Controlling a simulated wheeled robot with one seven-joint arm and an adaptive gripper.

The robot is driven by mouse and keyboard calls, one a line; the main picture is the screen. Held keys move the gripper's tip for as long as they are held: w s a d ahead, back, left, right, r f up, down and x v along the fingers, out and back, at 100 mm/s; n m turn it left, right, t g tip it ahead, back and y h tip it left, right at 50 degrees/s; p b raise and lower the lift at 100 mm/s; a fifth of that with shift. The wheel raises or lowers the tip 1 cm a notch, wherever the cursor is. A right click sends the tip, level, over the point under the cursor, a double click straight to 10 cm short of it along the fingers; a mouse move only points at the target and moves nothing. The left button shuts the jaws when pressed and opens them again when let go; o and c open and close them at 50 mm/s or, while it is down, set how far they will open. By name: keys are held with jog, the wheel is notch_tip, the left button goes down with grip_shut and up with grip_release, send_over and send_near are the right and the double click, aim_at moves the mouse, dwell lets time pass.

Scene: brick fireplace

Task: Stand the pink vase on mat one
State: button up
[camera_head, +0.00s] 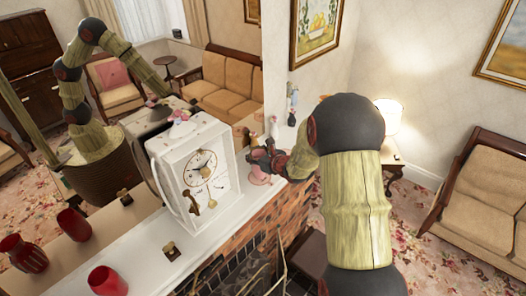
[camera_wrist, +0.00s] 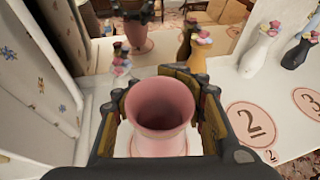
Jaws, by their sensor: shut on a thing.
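The pink vase (camera_wrist: 162,115) is upright between the fingers of my gripper (camera_wrist: 163,98) in the wrist view, its open mouth facing the camera. My gripper is shut on it. In the head view my gripper (camera_head: 266,158) is over the mantel just right of the clock, with the pink vase (camera_head: 258,177) partly hidden by it. Mat two (camera_wrist: 252,124) and mat three (camera_wrist: 311,102) lie to the right of the vase. I cannot tell whether the vase touches the shelf.
The white clock (camera_head: 205,175) stands close left of my gripper. A mirror behind the shelf repeats the scene. A white vase (camera_wrist: 257,52) and a black vase (camera_wrist: 298,53), with flowers, stand behind the mats. Red cups (camera_head: 108,281) are at the shelf's left end.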

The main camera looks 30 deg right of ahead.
jog(key=shift+f, duration=0.1)
jog(key=shift+s, duration=0.1)
jog(key=shift+f+b, duration=0.3)
jog(key=shift+b, duration=0.15)
jog(key=o, duration=1.5)
jog(key=shift+r, duration=0.1)
